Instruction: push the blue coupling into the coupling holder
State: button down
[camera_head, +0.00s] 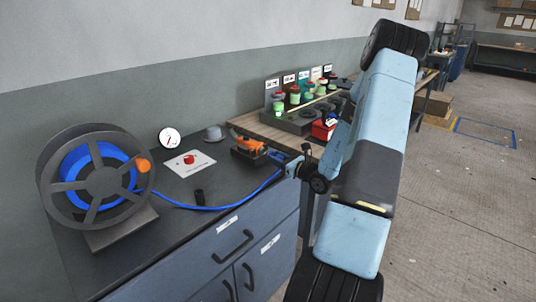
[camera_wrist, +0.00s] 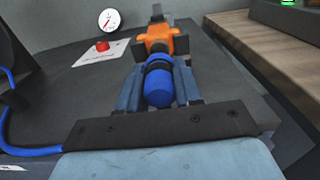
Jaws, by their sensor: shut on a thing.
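The blue coupling (camera_wrist: 158,88) is between the two fingers of my gripper (camera_wrist: 159,68) in the wrist view. It points away from me, with a dark ring near its far end. Just beyond it is an orange piece (camera_wrist: 160,40) on a dark base, which looks like the coupling holder. It also shows in the head view (camera_head: 248,143). The coupling's far end lies close to the orange piece. I cannot tell whether they touch or how far it is in. In the head view my gripper (camera_head: 283,162) is low over the bench, right of the holder.
A blue hose (camera_head: 208,208) runs along the dark bench from a reel (camera_head: 100,178) at left toward my gripper. A wooden bench (camera_head: 250,122) adjoins behind.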

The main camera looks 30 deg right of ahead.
jog(key=shift+v, duration=1)
dwell(0.6)
